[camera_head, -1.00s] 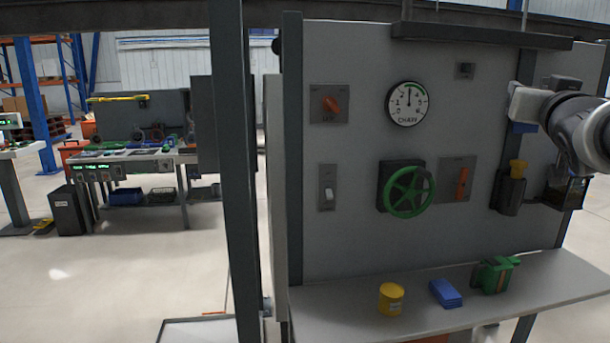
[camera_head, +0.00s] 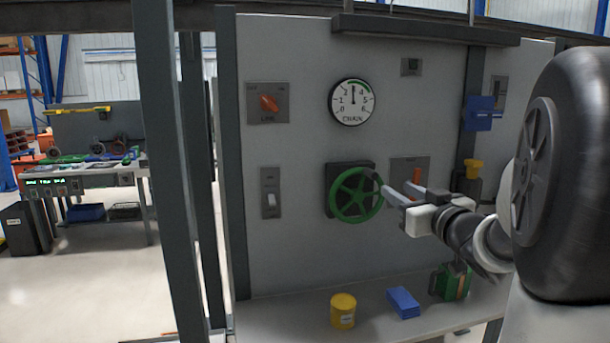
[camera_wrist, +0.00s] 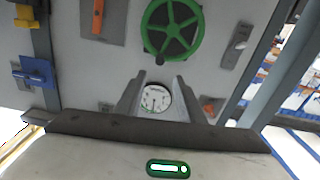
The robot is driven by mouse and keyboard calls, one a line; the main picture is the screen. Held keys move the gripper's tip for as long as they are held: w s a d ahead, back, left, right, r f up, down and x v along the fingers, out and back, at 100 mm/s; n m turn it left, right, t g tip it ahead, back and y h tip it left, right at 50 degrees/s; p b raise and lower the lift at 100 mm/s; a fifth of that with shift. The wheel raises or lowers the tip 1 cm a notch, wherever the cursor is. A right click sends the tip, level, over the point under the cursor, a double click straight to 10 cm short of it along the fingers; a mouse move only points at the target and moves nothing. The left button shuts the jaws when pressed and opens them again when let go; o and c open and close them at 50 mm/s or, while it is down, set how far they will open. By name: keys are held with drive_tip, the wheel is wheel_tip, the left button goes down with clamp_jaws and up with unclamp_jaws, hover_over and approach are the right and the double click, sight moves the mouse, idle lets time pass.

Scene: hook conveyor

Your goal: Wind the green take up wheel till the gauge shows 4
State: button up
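The green take up wheel (camera_head: 356,195) is mounted on a dark block on the grey panel, with a dark knob at its right rim; it also shows in the wrist view (camera_wrist: 172,30). The round white CHAIN gauge (camera_head: 353,102) is above it. Its needle points straight up, about midway on the 0 to 6 scale, where a green band begins. My gripper (camera_head: 394,188) is just right of the wheel, in front of the panel. In the wrist view its fingers (camera_wrist: 159,77) are apart with nothing between them. Contact with the wheel cannot be told.
An orange lever (camera_head: 417,174) is right of the wheel, partly behind my gripper. An orange rotary switch (camera_head: 268,103) and a white switch (camera_head: 270,199) are left. A yellow canister (camera_head: 343,309), blue block (camera_head: 403,302) and green block (camera_head: 447,283) stand on the shelf below.

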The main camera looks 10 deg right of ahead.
sight(375, 176)
drive_tip(key=w, duration=1.3)
drive_tip(key=shift+w+a, duration=0.2)
drive_tip(key=shift+w, duration=0.2)
drive_tip(key=shift+c, duration=0.3)
clamp_jaws()
